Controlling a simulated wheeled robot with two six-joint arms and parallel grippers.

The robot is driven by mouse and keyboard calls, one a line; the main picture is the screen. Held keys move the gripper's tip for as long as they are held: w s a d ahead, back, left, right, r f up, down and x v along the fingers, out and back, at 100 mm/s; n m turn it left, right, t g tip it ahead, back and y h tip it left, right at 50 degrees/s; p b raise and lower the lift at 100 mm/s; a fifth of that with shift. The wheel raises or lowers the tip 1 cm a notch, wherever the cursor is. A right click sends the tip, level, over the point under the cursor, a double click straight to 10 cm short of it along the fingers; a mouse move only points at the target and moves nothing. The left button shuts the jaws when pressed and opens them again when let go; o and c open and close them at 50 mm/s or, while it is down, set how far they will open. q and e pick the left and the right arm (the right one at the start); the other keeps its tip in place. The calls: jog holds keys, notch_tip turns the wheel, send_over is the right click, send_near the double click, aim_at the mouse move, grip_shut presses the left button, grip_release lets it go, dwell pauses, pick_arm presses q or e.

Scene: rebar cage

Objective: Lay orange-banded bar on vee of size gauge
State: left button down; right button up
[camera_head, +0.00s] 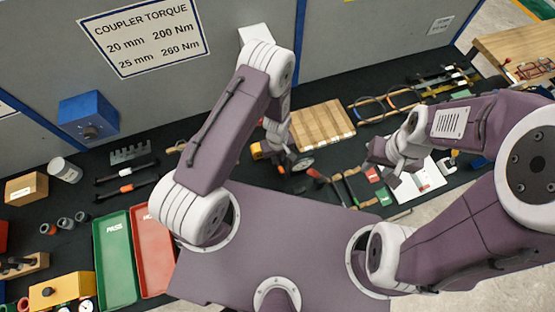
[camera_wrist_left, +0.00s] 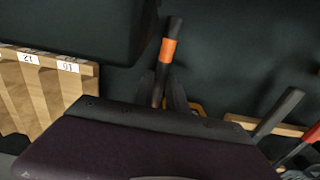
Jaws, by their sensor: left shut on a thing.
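The orange-banded bar (camera_wrist_left: 168,52) is dark with an orange band near its upper end in the left wrist view. My left gripper (camera_wrist_left: 165,92) is shut on it below the band. The bar's lower part is hidden by my gripper body. In the head view my left gripper (camera_head: 289,158) hangs over the black bench, in front of the wooden size gauge (camera_head: 322,125). The gauge's grooved edge with number labels shows in the left wrist view (camera_wrist_left: 45,85), left of and apart from the bar. My right gripper (camera_head: 386,165) looks open and empty, to the right.
Bent bar loops (camera_head: 385,104) lie right of the gauge. A green tray (camera_head: 115,258) and a red tray (camera_head: 152,250) stand at the left. A blue box (camera_head: 88,115) is on the back panel. Small tools crowd the bench between my grippers.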

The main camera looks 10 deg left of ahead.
aim_at(278, 159)
pick_arm(q)
jog(key=shift+r, duration=0.1)
notch_tip(278, 159, up, 18)
jog(key=p, duration=1.3)
